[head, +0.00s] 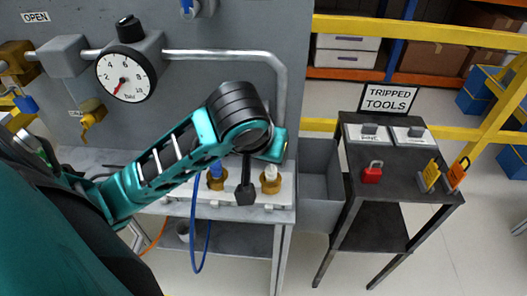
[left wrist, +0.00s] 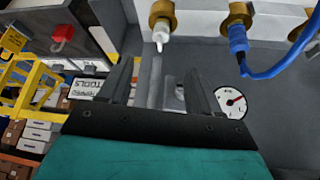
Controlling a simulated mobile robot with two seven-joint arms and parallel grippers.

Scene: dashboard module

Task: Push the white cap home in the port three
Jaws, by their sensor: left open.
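The white cap (head: 271,172) stands in the right-hand brass port (head: 270,186) on the white block in the head view. In the left wrist view, which is upside down, the white cap (left wrist: 161,36) projects from its brass port (left wrist: 163,12). How deep it sits is hard to tell. My left gripper (left wrist: 160,72) is open and empty, with its two dark fingers apart. The cap appears beyond and between the fingers, with no contact visible. In the head view my left wrist partly blocks the area above the block. My right gripper is not seen.
A blue connector (head: 215,169) with a hanging blue cable (head: 197,240) sits in the brass port to the left. A pressure gauge (head: 124,77) and pipe are behind. A dark tool table (head: 395,187) with a red padlock (head: 372,172) stands to the right. A grey bin (head: 318,203) lies between.

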